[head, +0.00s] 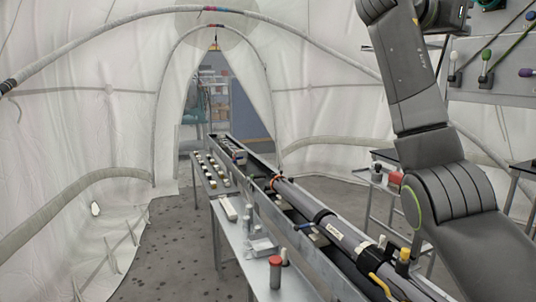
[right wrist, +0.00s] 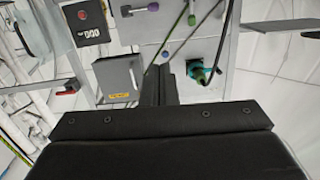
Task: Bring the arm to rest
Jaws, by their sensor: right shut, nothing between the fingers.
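My right gripper (right wrist: 159,72) shows in the right wrist view, its two dark fingers together with nothing between them. It is in front of a grey panel (right wrist: 185,25) with cables on it. In the head view my right arm (head: 440,150) rises from the lower right to the top edge, bent and lifted; its fingertips are not visible there. My left arm and left gripper do not show in either view.
A long grey tube (head: 345,235) lies in a metal trough across the middle. A narrow bench (head: 255,275) beside it holds a red-capped cylinder (head: 275,271) and small parts. A wall panel (head: 490,75) with cables is at upper right. Floor at left (head: 165,260) is clear.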

